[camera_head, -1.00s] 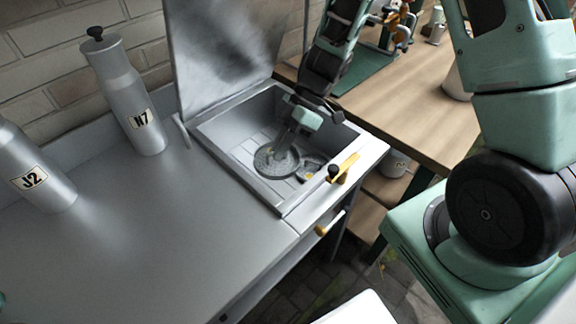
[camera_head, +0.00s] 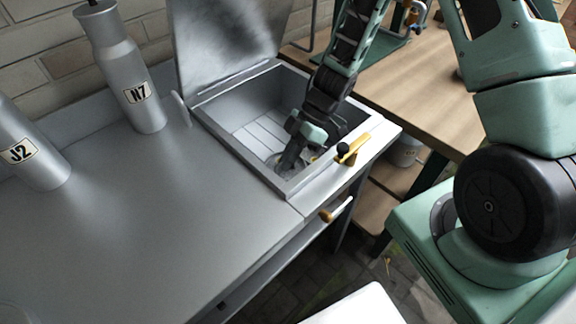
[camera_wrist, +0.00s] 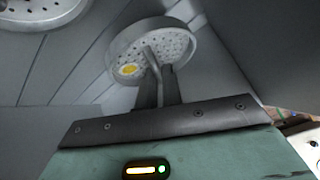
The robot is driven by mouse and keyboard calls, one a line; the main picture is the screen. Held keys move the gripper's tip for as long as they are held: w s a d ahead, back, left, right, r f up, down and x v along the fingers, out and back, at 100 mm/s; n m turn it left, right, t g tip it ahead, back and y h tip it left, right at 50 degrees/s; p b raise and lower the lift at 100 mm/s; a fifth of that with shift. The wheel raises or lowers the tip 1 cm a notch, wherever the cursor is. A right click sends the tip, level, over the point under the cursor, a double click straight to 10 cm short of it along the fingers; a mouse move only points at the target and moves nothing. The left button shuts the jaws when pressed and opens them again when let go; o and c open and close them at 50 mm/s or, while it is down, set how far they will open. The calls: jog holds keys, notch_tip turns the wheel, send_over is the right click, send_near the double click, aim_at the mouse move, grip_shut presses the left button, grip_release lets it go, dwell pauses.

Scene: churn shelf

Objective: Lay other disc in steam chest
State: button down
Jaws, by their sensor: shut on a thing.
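The steam chest (camera_head: 240,152) is an open grey metal box with a slatted floor and its lid raised. My gripper (camera_head: 288,165) reaches down into its front part. In the wrist view, my gripper (camera_wrist: 158,90) is shut on the thin stem of a round perforated disc (camera_wrist: 178,45) with a yellow spot. Its body hides most of this disc in the head view. I cannot tell whether the held disc touches the floor. A second perforated disc (camera_wrist: 38,12) lies in the chest, cut off at the top left of the wrist view.
A black knob on a yellow fitting (camera_head: 352,148) sits on the chest's right rim. Bottles N7 (camera_head: 128,85) and J2 (camera_head: 35,160) stand on the grey counter to the left. A wooden bench (camera_head: 430,100) stands to the right. The counter's middle is clear.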

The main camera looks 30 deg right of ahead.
jog(key=shift+f, duration=1.65)
jog(key=shift+f, duration=0.1)
jog(key=c, duration=1.6)
grip_release()
jog(key=shift+o, duration=0.2)
